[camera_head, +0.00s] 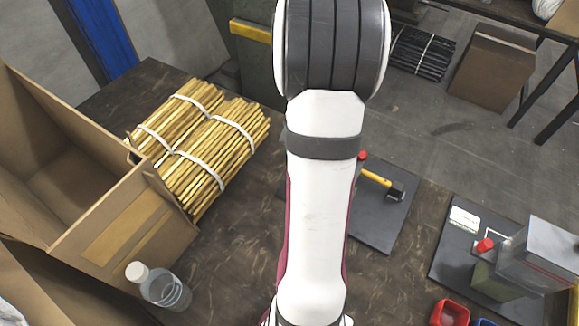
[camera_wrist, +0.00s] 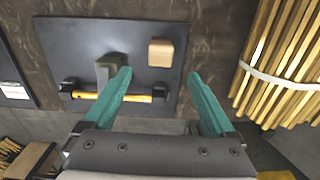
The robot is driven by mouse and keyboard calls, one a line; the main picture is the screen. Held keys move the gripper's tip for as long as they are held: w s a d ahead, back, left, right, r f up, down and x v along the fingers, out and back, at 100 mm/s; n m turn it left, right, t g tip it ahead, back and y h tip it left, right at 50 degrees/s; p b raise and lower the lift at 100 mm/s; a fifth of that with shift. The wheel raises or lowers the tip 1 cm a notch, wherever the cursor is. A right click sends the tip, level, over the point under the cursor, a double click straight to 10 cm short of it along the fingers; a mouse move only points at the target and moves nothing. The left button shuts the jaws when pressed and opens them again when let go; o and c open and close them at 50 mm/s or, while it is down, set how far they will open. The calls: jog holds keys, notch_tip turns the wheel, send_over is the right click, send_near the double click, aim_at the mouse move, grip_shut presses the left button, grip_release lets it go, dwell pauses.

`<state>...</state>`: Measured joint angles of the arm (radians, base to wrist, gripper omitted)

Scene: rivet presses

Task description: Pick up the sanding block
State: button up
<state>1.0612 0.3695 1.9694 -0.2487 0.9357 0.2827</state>
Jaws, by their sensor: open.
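A small tan block with rounded corners, which looks like the sanding block (camera_wrist: 161,52), lies on a dark grey plate (camera_wrist: 75,40) in the wrist view. My gripper (camera_wrist: 159,73) shows there with two teal fingers spread wide and nothing between them. The block appears beyond the fingertips, roughly in line with the gap; the height above it is hard to judge. In the head view my white arm covers the gripper and I cannot make out the block. Part of the plate (camera_head: 385,225) shows right of the arm.
A yellow bar with black ends (camera_wrist: 140,97) and a grey-green block (camera_wrist: 110,68) are on the plate near the left finger. A bundle of yellow sticks (camera_head: 205,145) and an open cardboard box (camera_head: 110,215) stand left, with a clear bottle (camera_head: 165,290). A second plate (camera_head: 455,245) lies right.

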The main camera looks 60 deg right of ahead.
jog(key=f, duration=1.1)
jog(key=shift+d+f, duration=0.2)
jog(key=shift+f, duration=0.05)
grip_shut()
jog(key=shift+r, duration=0.15)
jog(key=shift+r, duration=0.35)
jog(key=r, duration=0.2)
jog(key=s+r, duration=0.1)
jog(key=r, duration=0.1)
jog(key=s+r, duration=0.6)
jog(key=s, duration=0.4)
jog(key=shift+s+a, duration=0.2)
jog(key=shift+s, duration=0.1)
